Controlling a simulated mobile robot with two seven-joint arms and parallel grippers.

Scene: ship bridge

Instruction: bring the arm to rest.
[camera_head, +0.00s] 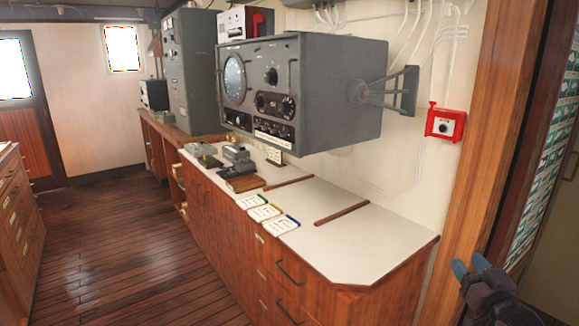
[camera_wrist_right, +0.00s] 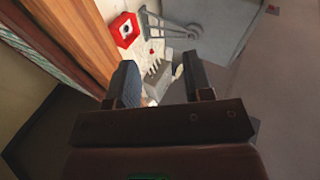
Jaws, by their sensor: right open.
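My right gripper (camera_head: 470,268) is at the lower right of the head view, in front of the wooden door frame and to the right of the white-topped counter. Its two blue-grey fingertips are apart. In the right wrist view the two dark fingers (camera_wrist_right: 160,85) also stand apart, and I see nothing held between them. My left gripper is in neither view.
The white counter (camera_head: 365,245) carries several small cards (camera_head: 264,213) and small grey devices (camera_head: 238,157). A grey radar console (camera_head: 325,90) juts out above it. A red box (camera_head: 445,124) hangs on the wall. The wooden door frame (camera_head: 500,150) stands close to my right gripper. Open floor (camera_head: 110,250) lies left.

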